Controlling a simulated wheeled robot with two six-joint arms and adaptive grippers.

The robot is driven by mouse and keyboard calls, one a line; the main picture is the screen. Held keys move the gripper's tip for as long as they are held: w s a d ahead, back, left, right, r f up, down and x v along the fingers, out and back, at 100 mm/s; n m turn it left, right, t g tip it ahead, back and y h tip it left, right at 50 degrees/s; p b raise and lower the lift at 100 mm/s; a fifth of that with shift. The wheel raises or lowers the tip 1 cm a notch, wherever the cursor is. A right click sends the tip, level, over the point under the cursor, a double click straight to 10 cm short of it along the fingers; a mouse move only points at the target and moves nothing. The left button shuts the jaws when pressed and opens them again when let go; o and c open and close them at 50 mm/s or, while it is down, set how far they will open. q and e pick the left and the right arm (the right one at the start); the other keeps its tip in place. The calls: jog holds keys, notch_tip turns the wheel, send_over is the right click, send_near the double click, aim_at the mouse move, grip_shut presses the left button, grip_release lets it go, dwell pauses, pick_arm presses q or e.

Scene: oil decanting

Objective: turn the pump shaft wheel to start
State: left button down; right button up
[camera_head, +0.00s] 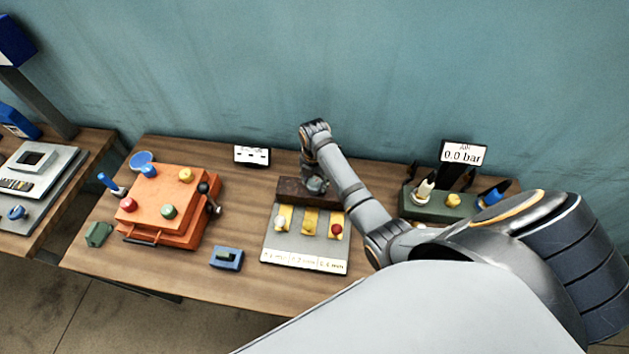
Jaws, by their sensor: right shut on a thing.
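My right gripper (316,184) reaches down at the dark brown block (292,190) behind the grey labelled panel (304,252). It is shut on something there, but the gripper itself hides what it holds. An orange box (165,200) stands on the left of the table, with several coloured knobs on top. A dark metal wheel or crank (214,205) sticks out of its right side, beside a black ball knob (203,187). I cannot tell which part is the pump shaft wheel. My left gripper is not in view.
The panel holds yellow pieces and a red knob (336,230). A blue block (226,257) lies left of it. A gauge reading 0.0 bar (463,154) stands at the back right, behind a green base (437,206). Bare wood lies between box and panel.

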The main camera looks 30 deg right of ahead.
aim_at(315, 182)
jog(key=n, duration=0.5)
jog(key=shift+w+r+n, duration=0.15)
jog(key=shift+n, duration=0.15)
dwell(0.4)
jog(key=o, duration=0.9)
jog(key=shift+c, duration=0.2)
jog(key=o, duration=0.3)
notch_tip(315, 182, up, 12)
jog(key=shift+f, duration=0.15)
